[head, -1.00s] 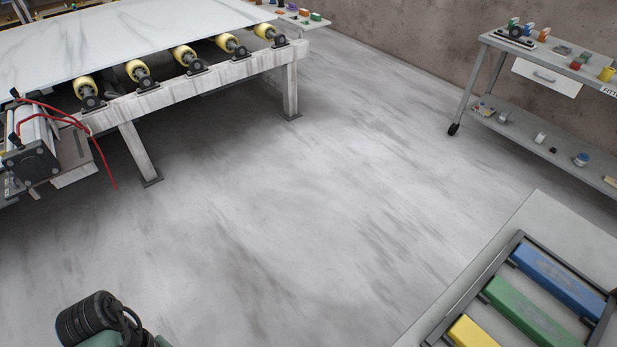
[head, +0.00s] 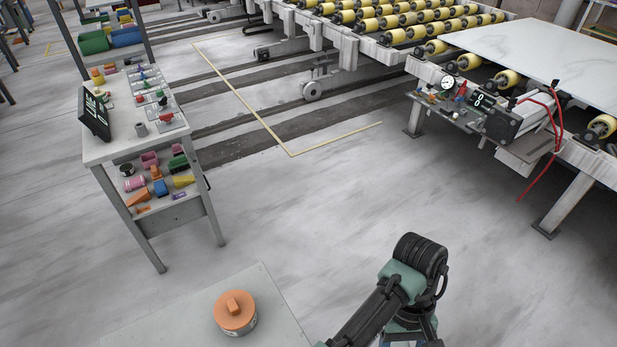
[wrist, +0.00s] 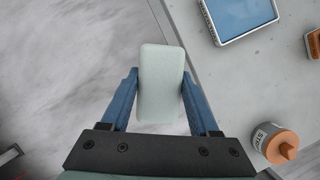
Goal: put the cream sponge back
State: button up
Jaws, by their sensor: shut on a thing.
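In the wrist view my gripper (wrist: 160,92) is shut on a pale, off-white block with rounded corners, which I take for the cream sponge (wrist: 162,70). Its two blue fingers press the long sides of the sponge, and the sponge sticks out beyond the fingertips. It is held above the scene, with grey floor and the edge of a light grey tabletop (wrist: 228,88) below it. I cannot tell where the sponge's place is.
An orange-topped container (head: 235,312) stands on the near tabletop (head: 180,325); it also shows in the wrist view (wrist: 275,143). A cluttered workbench (head: 110,150) stands left, a roller table (head: 570,60) right. Open floor lies between.

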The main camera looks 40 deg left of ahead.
jog(key=s+a+f+n+t+p, duration=0.3)
jog(key=s+a+n+t, duration=0.4)
jog(key=s+a+n, duration=0.95)
jog(key=f+n, duration=0.1)
jog(key=w+f+n, duration=0.1)
jog(key=f, duration=0.1)
jog(key=f+n, duration=0.1)
jog(key=shift+w+a+f+h, duration=0.2)
jog(key=shift+a+f+h, duration=0.1)
jog(key=shift+a+f, duration=0.1)
jog(key=shift+f, duration=2.5)
jog(key=shift+f, duration=0.1)
jog(key=o, duration=1.2)
